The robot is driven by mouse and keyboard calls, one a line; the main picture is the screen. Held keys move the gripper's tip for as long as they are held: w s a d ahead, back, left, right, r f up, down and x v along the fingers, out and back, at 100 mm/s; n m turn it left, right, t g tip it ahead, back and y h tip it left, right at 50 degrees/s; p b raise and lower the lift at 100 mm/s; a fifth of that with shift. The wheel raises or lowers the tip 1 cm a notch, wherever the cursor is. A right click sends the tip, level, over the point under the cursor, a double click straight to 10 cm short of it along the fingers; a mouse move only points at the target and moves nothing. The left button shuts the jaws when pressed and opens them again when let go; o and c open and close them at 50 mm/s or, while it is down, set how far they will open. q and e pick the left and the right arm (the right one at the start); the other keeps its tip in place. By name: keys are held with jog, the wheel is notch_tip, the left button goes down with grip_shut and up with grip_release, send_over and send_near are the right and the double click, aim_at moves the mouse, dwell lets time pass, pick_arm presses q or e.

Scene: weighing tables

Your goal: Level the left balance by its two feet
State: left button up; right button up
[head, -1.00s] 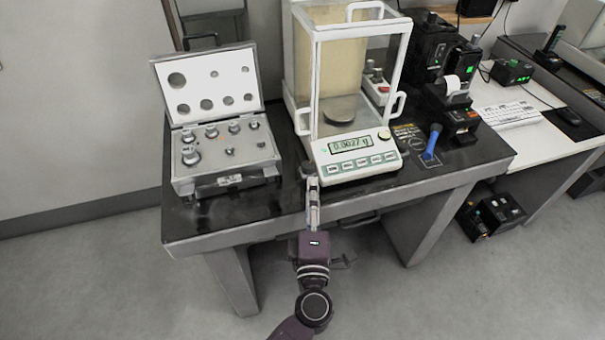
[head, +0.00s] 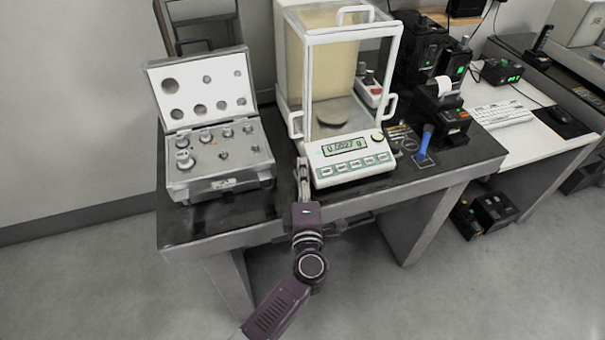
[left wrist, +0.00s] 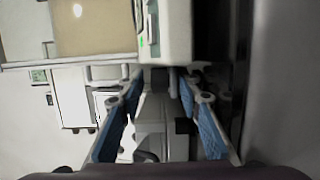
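The left balance (head: 350,165) is a white instrument with a glass draft shield and a round pan inside. It stands on the dark table, and its display (head: 345,145) appears to read 0.0027 g. My left gripper (head: 303,165) is low at the balance's front left corner. In the left wrist view the same gripper (left wrist: 160,84) is open, its two blue-padded fingers apart on either side of a small dark part under the balance body (left wrist: 165,35). That part may be a foot; contact is unclear. The other foot is not distinguishable. My right gripper is out of view.
An open case of weights (head: 222,185) stands left of the balance, close to my left gripper. The table's front edge (head: 240,233) runs below my gripper.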

pick_arm(q)
grip_shut()
jog(key=shift+a+r+m+h+p, duration=0.15)
jog(key=shift+m+h+p, duration=0.35)
jog(key=shift+h+p, duration=0.3)
jog(key=shift+m+h, duration=0.6)
jog(key=shift+h, duration=0.4)
jog(key=shift+f, duration=0.2)
grip_release()
